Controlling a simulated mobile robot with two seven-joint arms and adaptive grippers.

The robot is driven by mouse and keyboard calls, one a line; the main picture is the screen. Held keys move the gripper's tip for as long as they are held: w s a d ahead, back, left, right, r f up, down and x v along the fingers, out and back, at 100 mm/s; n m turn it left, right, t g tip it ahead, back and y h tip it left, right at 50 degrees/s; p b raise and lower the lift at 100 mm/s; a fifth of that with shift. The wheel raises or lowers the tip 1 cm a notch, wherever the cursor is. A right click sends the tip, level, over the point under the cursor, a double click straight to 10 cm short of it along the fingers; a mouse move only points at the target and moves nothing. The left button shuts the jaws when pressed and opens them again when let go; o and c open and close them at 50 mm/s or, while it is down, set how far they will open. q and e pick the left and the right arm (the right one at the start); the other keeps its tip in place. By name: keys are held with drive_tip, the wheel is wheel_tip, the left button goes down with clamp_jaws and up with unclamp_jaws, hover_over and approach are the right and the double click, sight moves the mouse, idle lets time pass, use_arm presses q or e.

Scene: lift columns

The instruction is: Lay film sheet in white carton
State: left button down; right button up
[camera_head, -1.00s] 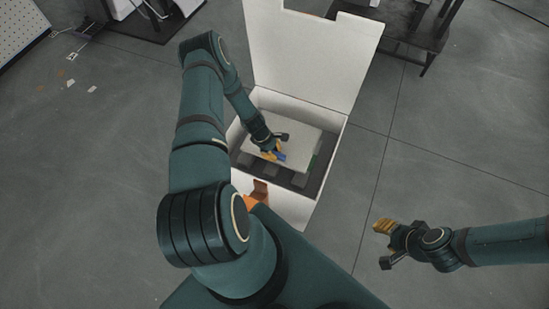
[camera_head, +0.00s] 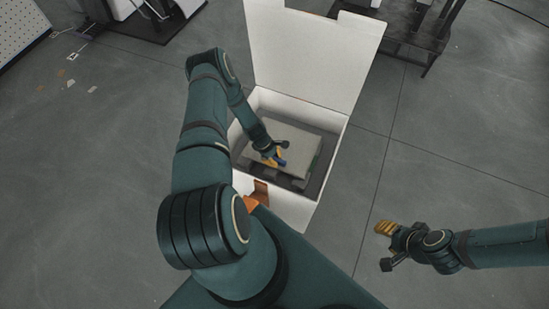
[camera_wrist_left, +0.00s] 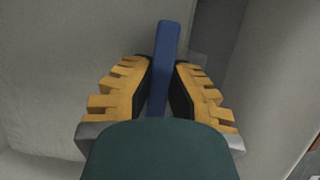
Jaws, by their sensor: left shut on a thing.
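The white carton (camera_head: 291,208) stands open in the head view, its lid (camera_head: 312,58) raised at the back. A pale grey sheet (camera_head: 295,143), which I take for the film sheet, is inside the carton's opening, slightly turned against its walls. My left gripper (camera_head: 275,160) is at the sheet's front left and shut on a blue tab (camera_wrist_left: 163,65), which stands between the yellow fingers in the left wrist view. Whether the sheet touches the carton's floor is unclear. My right gripper (camera_head: 385,228) is outside, to the carton's right, with nothing visible in it; its finger gap is unclear.
Dark padding with blocks (camera_head: 297,183) shows in the carton in front of the sheet. A brown-orange flap or piece (camera_head: 260,190) is at the front left wall. A dark table (camera_head: 410,45) stands behind at right.

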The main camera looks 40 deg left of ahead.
use_arm(q)
drive_tip(key=shift+f, duration=0.1)
drive_tip(key=c, duration=1.1)
unclamp_jaws()
drive_tip(key=p+v, duration=0.3)
drive_tip(key=v, duration=1)
drive_tip(key=w+d+r+m, duration=0.1)
drive_tip(key=d+r+m, duration=0.25)
drive_tip(key=d, duration=0.45)
drive_tip(key=d+r+m, duration=0.2)
drive_tip(key=d+m, duration=0.3)
drive_tip(key=d, duration=0.2)
drive_tip(key=s+d+r+m, duration=0.2)
drive_tip(key=d+r+m, duration=0.1)
drive_tip(key=d, duration=0.2)
drive_tip(key=s+d+r+m, duration=0.2)
drive_tip(key=d+r+m, duration=0.1)
drive_tip(key=d+m, duration=0.1)
drive_tip(key=s+d+r+m, duration=0.3)
drive_tip(key=d+m, duration=0.1)
drive_tip(key=d, duration=0.2)
drive_tip(key=shift+d+r+m, duration=0.15)
drive_tip(key=shift+d+m, duration=0.1)
drive_tip(key=shift+d, duration=0.15)
